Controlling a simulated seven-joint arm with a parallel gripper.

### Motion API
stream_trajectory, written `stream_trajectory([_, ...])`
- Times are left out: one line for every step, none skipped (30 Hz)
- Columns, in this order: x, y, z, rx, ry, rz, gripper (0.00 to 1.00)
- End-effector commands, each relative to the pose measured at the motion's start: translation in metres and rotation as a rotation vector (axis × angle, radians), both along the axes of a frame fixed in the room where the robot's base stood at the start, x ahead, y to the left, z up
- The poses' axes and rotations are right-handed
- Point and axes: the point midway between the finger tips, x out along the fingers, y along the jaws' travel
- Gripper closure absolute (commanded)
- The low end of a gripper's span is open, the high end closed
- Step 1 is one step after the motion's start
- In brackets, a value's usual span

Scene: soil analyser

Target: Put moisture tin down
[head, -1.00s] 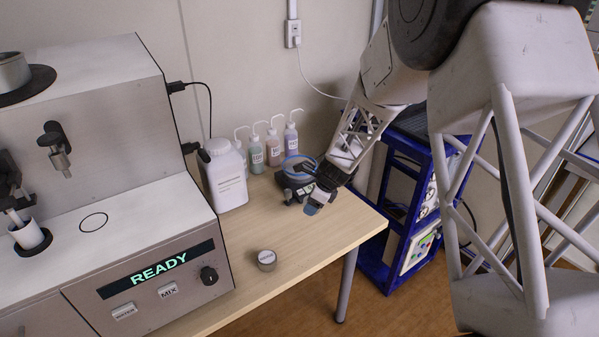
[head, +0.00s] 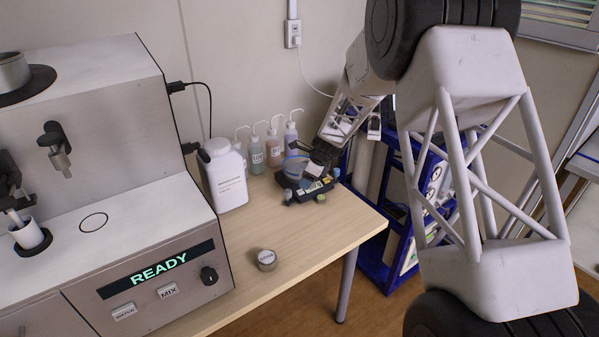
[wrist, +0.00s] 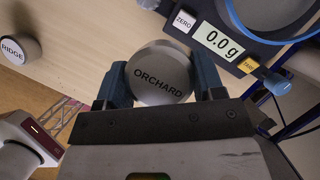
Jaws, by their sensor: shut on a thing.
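My gripper (wrist: 161,78) is shut on a grey round moisture tin (wrist: 158,92) lettered ORCHARD, with a blue finger on either side of it in the wrist view. In the head view my gripper (head: 324,156) is at the back right of the table, by the black balance (head: 306,190). The held tin is hard to make out there. In the wrist view the balance (wrist: 184,30) lies just beyond the tin to the upper right and reads 0.0 g. The tin's underside is hidden, so I cannot tell whether it touches anything.
A second tin (head: 267,260), lettered RIDGE in the wrist view (wrist: 17,50), stands near the table's front edge. A white jug (head: 225,180) and several wash bottles (head: 273,148) stand behind. The soil analyser (head: 140,235) fills the left. Table (head: 310,235) is clear at front right.

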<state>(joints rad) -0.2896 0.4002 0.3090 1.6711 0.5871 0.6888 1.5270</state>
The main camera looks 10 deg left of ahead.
Motion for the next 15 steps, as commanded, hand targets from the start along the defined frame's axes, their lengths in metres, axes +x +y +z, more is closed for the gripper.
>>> stream_trajectory([0.000, 0.000, 0.000, 0.000, 0.000, 0.000, 0.66])
stream_trajectory([0.000, 0.000, 0.000, 0.000, 0.000, 0.000, 0.66])
stream_trajectory([0.000, 0.000, 0.000, 0.000, 0.000, 0.000, 0.66])
stream_trajectory([0.001, 0.000, 0.000, 0.000, 0.000, 0.000, 0.66])
stream_trajectory([0.001, 0.000, 0.000, 0.000, 0.000, 0.000, 0.66])
stream_trajectory([0.003, 0.001, -0.001, 0.000, 0.000, 0.000, 0.66])
stream_trajectory([0.004, 0.002, -0.001, 0.000, 0.000, 0.000, 0.66])
stream_trajectory([0.006, 0.002, -0.001, 0.000, 0.000, 0.000, 0.66])
stream_trajectory([0.008, 0.003, -0.001, 0.000, 0.001, 0.000, 0.66])
stream_trajectory([0.011, 0.004, -0.001, 0.000, 0.001, 0.000, 0.66])
stream_trajectory([0.013, 0.005, -0.001, 0.000, 0.000, 0.000, 0.66])
stream_trajectory([0.017, 0.007, -0.001, 0.001, 0.000, 0.000, 0.66])
stream_trajectory([0.021, 0.008, -0.002, 0.001, 0.000, 0.000, 0.66])
stream_trajectory([0.024, 0.009, -0.003, 0.000, 0.000, 0.000, 0.66])
stream_trajectory([0.029, 0.011, -0.004, 0.000, 0.000, 0.000, 0.66])
